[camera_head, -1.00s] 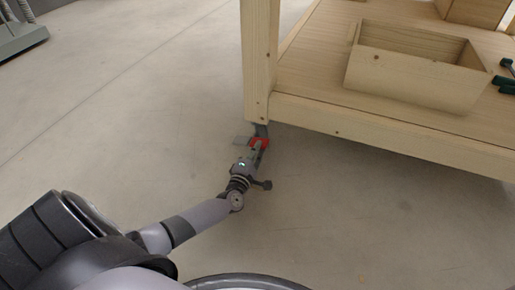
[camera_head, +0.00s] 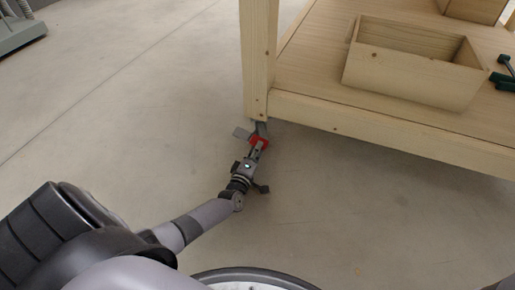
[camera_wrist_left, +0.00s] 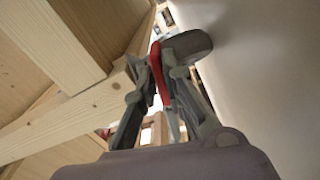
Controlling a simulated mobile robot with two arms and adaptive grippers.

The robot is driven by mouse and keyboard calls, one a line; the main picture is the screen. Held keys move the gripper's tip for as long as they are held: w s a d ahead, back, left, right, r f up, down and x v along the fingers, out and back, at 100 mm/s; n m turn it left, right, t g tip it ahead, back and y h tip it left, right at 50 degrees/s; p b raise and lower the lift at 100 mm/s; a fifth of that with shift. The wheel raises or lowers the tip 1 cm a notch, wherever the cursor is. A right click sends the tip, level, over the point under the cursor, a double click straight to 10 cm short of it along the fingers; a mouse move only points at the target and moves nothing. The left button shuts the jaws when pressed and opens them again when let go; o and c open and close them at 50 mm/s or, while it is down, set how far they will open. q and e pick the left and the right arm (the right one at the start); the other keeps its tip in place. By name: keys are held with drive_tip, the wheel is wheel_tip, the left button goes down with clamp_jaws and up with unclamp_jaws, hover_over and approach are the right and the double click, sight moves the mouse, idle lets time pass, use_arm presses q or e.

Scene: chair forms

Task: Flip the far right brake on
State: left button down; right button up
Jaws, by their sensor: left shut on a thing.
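The red brake (camera_head: 259,141) is on the caster under the near corner leg of the wooden workbench (camera_head: 259,60). My left gripper (camera_head: 257,148) is at this brake, low near the floor. In the left wrist view the red brake lever (camera_wrist_left: 159,72) stands between the two fingers of my left gripper (camera_wrist_left: 160,85), which is shut on it. The grey caster wheel (camera_wrist_left: 190,45) is just beyond it. The fingers partly hide the caster in the head view. Whether the brake is on or off cannot be told. My right gripper is not in view.
An open wooden box (camera_head: 412,65) sits on the bench's lower shelf (camera_head: 310,75), with dark green tools (camera_head: 503,75) at its right. The bare floor (camera_head: 130,120) left of the bench is clear. A grey-green base (camera_head: 20,35) stands far left.

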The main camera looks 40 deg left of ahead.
use_arm(q)
drive_tip(key=shift+f, duration=0.1)
drive_tip(key=c, duration=1.7)
unclamp_jaws()
drive_tip(key=shift+s, duration=0.15)
drive_tip(key=v, duration=1.1)
drive_tip(key=shift+s, duration=0.4)
